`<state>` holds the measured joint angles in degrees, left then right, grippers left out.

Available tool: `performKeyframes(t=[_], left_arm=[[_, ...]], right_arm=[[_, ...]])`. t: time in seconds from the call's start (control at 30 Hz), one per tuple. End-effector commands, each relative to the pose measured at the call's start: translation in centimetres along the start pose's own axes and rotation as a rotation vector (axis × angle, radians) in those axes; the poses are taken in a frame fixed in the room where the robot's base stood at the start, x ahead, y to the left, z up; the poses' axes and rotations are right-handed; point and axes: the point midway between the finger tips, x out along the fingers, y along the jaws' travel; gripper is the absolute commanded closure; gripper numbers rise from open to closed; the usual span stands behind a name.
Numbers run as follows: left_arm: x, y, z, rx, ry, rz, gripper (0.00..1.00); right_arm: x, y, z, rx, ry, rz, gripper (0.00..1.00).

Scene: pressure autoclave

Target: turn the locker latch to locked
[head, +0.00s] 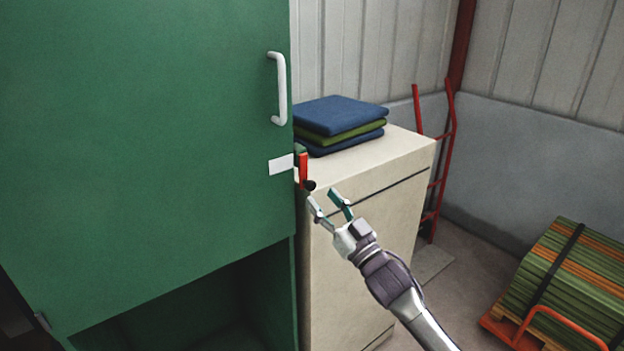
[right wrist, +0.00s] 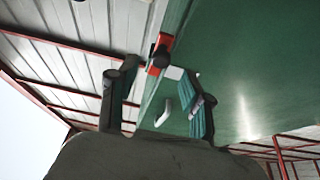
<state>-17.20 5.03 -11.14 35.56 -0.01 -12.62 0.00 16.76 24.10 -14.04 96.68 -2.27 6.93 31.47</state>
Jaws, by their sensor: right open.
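The green locker (head: 150,150) fills the left of the head view, with a white handle (head: 280,90) on its door. The red latch (head: 303,168), with a black knob at its lower end, sits at the door's right edge beside a white label (head: 281,164). My right gripper (head: 323,198) is open, just below and right of the knob, with a small gap. In the right wrist view the red latch (right wrist: 158,52) and its black knob show ahead, between and beyond the open fingers (right wrist: 162,85). My left gripper is not in view.
A beige cabinet (head: 385,215) stands right beside the locker, with folded blue and green cloths (head: 340,122) on top. A red hand truck (head: 440,160) leans at the wall. A strapped green and orange stack (head: 575,275) lies at the lower right. Floor between is clear.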

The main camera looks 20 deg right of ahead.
Motion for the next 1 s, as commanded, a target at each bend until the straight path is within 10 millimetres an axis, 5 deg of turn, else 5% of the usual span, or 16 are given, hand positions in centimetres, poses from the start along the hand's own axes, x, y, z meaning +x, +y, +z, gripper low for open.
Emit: performKeyframes(t=[0.3, 0.7, 1.0], left_arm=[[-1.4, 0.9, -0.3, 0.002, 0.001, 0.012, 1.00], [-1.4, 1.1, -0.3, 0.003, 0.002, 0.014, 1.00], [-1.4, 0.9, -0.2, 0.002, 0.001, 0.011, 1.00]], right_arm=[[5.0, 0.0, -0.1, 0.001, 0.001, 0.000, 0.50], [5.6, 0.0, 0.1, 0.001, -0.001, 0.000, 0.50], [5.6, 0.0, 0.1, 0.000, -0.001, 0.000, 0.98]])
